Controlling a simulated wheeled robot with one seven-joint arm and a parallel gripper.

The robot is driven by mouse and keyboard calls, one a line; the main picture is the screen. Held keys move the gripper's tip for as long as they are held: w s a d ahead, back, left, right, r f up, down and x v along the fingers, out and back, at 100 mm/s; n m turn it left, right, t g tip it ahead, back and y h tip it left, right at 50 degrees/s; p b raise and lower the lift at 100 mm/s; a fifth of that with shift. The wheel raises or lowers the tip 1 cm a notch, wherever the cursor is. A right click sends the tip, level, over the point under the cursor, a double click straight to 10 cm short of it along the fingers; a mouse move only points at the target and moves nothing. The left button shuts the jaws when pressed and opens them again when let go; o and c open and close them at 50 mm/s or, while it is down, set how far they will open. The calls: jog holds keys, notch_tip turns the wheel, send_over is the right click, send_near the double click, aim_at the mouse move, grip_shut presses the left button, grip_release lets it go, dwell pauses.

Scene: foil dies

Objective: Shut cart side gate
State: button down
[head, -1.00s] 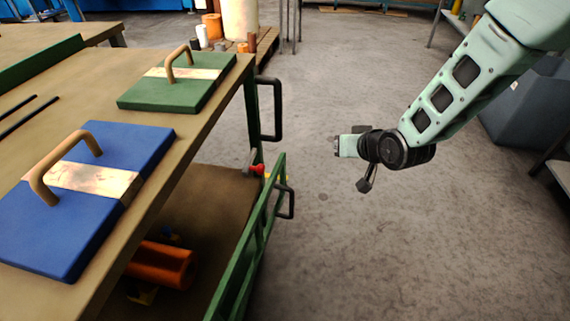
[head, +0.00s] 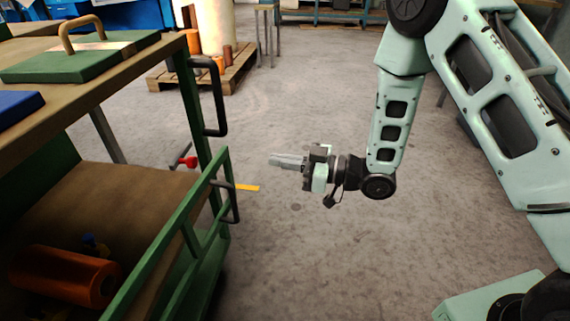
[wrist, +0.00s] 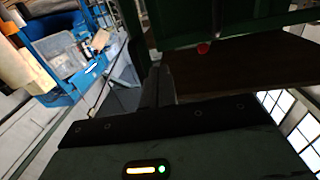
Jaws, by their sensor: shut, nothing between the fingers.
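The cart's green side gate (head: 182,219) shows in the head view as a low rail frame along the right side of the lower shelf, slanting outward from the cart. A black handle (head: 230,203) sits at its far end. A red knob (head: 189,162) is near the far corner post; it also shows in the wrist view (wrist: 203,48). My gripper (head: 274,161) is shut and empty, right of the gate, pointing left toward the cart, and apart from it. In the wrist view the fingers (wrist: 157,88) are dark. Whether the gate is latched cannot be told.
The cart's lower shelf (head: 120,200) holds an orange roll (head: 65,277). A green lidded die (head: 75,58) and a blue one (head: 18,106) lie on top. A black upright handle (head: 214,100) sticks out at the corner. A loaded pallet (head: 205,80) stands behind.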

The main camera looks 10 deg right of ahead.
aim_at(228, 152)
jog(key=b+x, duration=0.2)
jog(key=x, duration=0.7)
jog(key=shift+w+a, duration=0.25)
jog(key=shift+a, duration=0.1)
